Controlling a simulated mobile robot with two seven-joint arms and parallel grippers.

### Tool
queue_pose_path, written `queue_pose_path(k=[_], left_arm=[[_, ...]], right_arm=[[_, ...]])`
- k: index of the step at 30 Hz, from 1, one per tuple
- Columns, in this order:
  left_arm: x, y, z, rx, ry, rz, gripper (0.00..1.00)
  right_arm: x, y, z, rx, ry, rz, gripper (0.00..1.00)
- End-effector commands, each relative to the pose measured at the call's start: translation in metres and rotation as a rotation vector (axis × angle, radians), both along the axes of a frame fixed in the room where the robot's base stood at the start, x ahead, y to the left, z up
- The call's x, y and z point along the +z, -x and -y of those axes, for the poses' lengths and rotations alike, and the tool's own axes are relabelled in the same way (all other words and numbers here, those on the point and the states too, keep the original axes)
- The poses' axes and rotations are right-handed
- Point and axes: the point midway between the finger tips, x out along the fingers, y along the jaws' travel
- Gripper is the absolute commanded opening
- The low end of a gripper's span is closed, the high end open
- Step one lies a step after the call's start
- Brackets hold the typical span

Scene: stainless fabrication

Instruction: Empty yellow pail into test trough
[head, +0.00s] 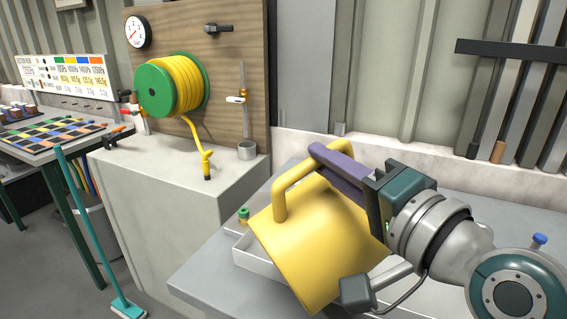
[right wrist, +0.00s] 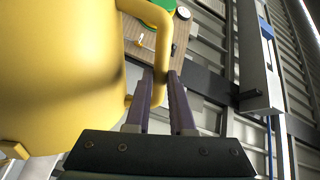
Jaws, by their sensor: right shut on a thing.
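The yellow pail (head: 315,240) hangs tilted over the grey bench at the centre of the head view. Its inside and contents are hidden. My right gripper (head: 330,160) is shut on the pail's loop handle; in the right wrist view its two purple fingers (right wrist: 160,95) close on the handle, with the yellow pail body (right wrist: 60,75) filling the left side. A pale, low-walled trough (head: 245,255) sits on the bench, behind and below the pail, which covers much of it. My left gripper is not in view.
A small green-capped item (head: 243,215) stands by the trough. A blue-topped item (head: 539,240) is at right behind my arm. A teal broom (head: 90,225) leans at left.

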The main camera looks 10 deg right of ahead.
Motion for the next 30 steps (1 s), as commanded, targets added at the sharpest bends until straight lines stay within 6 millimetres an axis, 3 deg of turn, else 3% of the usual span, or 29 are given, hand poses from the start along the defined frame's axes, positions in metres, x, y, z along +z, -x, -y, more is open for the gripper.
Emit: queue_pose_path(k=[16,30], left_arm=[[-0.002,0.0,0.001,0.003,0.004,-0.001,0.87],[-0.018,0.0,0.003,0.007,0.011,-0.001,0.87]], right_arm=[[0.001,-0.002,0.004,0.0,-0.023,-0.004,0.0],[-0.002,-0.01,0.024,-0.001,-0.134,-0.046,0.0]])
